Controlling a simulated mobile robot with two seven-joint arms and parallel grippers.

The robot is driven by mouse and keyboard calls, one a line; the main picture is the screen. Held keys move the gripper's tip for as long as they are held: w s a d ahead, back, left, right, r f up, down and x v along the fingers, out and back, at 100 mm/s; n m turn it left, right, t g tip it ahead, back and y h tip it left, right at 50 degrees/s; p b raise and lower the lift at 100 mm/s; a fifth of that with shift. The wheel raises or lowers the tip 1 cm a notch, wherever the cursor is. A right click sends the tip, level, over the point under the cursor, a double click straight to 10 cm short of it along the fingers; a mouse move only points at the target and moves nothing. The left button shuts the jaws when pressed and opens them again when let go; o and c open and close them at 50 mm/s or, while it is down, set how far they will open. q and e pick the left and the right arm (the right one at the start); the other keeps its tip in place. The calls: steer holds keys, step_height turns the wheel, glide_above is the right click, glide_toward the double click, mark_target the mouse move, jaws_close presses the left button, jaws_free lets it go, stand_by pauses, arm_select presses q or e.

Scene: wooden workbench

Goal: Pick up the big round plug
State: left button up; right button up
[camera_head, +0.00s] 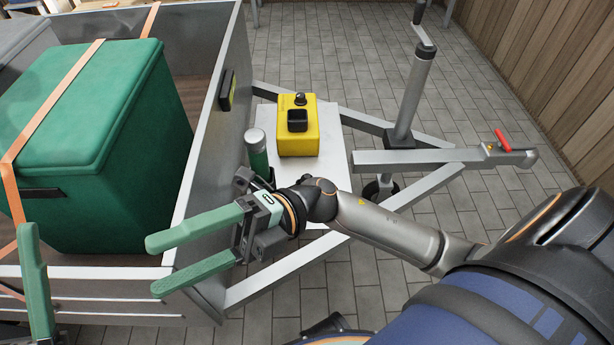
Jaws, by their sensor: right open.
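A green cylinder with a grey round top (256,146) stands upright beside the trailer wall, behind my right gripper's wrist. It looks like the big round plug, though its lower part is hidden by my gripper. My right gripper (154,267) is open and empty, its two green fingers pointing left over the trailer's edge, apart from the cylinder. My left gripper (36,280) shows only in part at the lower left, with one green finger pointing up; its opening cannot be judged.
A yellow box (298,138) with black fittings on top sits on a white plate (335,150) over the trailer's drawbar. A large green case (95,130) with orange straps fills the trailer bed. A grey post (413,90) rises at the right. The tiled floor beyond is clear.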

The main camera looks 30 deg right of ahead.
steer(key=w+f+n+g+h, duration=0.2)
steer(key=w+f+n+h, duration=0.1)
steer(key=f+h, duration=0.55)
steer(key=m+t+h+b, duration=0.25)
steer(key=t+h, duration=0.25)
steer(key=h, duration=0.9)
glide_above(307, 176)
steer(key=shift+m, duration=0.45)
step_height(307, 176, down, 15)
steer(key=shift+s+f, duration=0.1)
steer(key=shift+f, duration=0.1)
step_height(307, 176, down, 6)
steer(key=shift+r+b, duration=0.1)
steer(key=shift+b, duration=1.15)
arm_select(q)
steer(key=shift+n, duration=0.4)
steer(key=f, duration=0.5)
steer(key=shift+w+d, duration=0.15)
steer(key=shift+d, duration=0.1)
arm_select(e)
jaws_close()
